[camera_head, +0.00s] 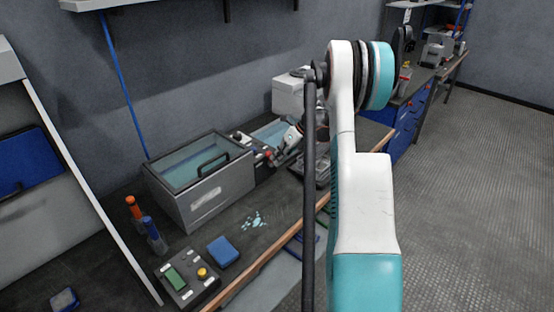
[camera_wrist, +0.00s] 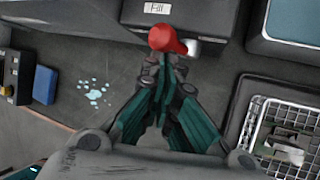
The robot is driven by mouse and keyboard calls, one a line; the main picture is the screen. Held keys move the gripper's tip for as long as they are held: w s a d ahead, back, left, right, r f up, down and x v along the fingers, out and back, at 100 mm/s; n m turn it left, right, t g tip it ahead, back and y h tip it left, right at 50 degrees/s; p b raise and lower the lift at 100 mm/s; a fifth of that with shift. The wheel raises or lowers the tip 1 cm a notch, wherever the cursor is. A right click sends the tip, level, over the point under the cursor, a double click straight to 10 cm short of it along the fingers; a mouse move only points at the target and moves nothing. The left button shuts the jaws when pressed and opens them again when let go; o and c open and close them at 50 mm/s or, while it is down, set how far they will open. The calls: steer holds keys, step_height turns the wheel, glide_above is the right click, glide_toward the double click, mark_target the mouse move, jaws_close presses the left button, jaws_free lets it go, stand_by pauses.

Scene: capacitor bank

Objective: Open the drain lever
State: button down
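A red lever knob (camera_wrist: 168,38) shows at the top middle of the wrist view, on the front of a grey unit under a small label (camera_wrist: 157,7) that seems to read "FILL". A small red spot, likely this knob (camera_head: 268,153), shows beside the tank in the head view. My gripper (camera_wrist: 164,62) points at the knob with its fingers brought together, tips right at the knob's lower edge. I cannot tell whether they touch it. No part of the knob clearly shows between the fingers. In the head view my gripper (camera_head: 282,152) is small and partly hidden by my arm.
A grey tank with a glass lid (camera_head: 205,190) stands on the bench, left of my gripper. A wire basket (camera_wrist: 286,135) lies at right in the wrist view. A blue block (camera_head: 223,251), a button box (camera_head: 187,278) and a puddle (camera_head: 254,220) are on the near bench.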

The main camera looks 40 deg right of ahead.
steer(key=shift+d+r, duration=0.1)
stand_by(0.3)
steer(key=shift+r+p, duration=0.4)
steer(key=shift+r, duration=0.4)
